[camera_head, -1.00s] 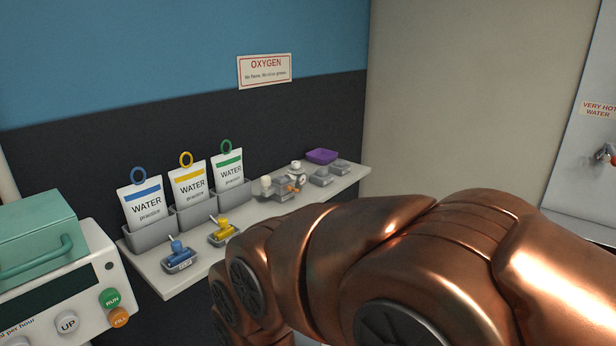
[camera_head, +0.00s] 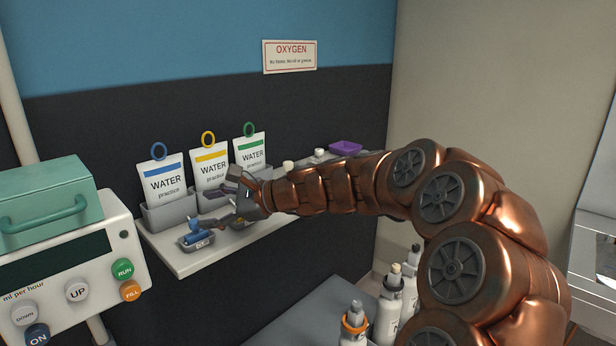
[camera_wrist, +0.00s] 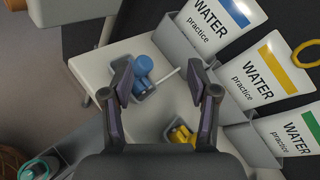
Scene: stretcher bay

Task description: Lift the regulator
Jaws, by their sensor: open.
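I cannot say for sure which thing is the regulator. A blue fitting (camera_head: 194,232) sits in a small grey tray at the shelf's near left end; it also shows in the wrist view (camera_wrist: 143,70), between and beyond my fingers. My gripper (camera_head: 238,200) is over the shelf, open and empty, apart from the blue fitting. A yellow fitting (camera_wrist: 181,135) lies near my right finger; in the head view my gripper mostly covers it. Two white tops (camera_head: 288,165) (camera_head: 319,153) show behind my arm, which hides what is below them.
The shelf (camera_head: 178,262) runs along the wall. Three WATER pouches (camera_head: 165,182) stand in grey holders behind the fittings. A purple tray (camera_head: 345,147) is at the far end. A pump (camera_head: 70,255) stands left; several bottles (camera_head: 388,310) stand below my arm.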

